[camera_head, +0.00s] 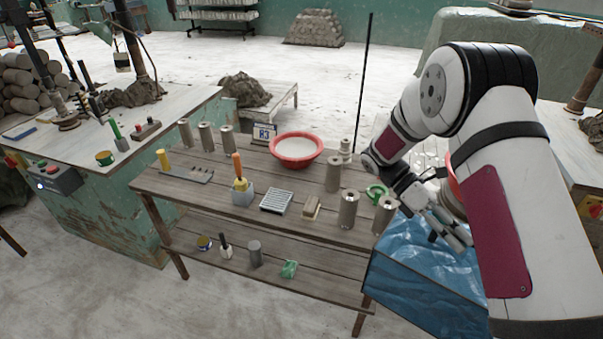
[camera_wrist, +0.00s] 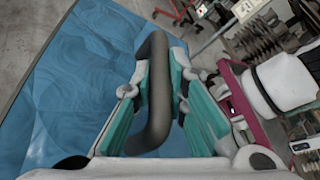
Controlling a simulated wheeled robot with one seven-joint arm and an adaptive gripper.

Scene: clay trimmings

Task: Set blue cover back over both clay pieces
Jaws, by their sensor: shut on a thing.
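The blue cover (camera_head: 425,262) is a shiny, wrinkled sheet at the lower right, below and beside my gripper (camera_head: 452,236). It also fills the left of the wrist view (camera_wrist: 75,75). In the wrist view my gripper (camera_wrist: 160,66) has its teal-padded fingers shut on a dark grey curved bar (camera_wrist: 157,110). I cannot tell whether this bar is joined to the cover. I cannot make out either clay piece; my arm hides part of the area on the right.

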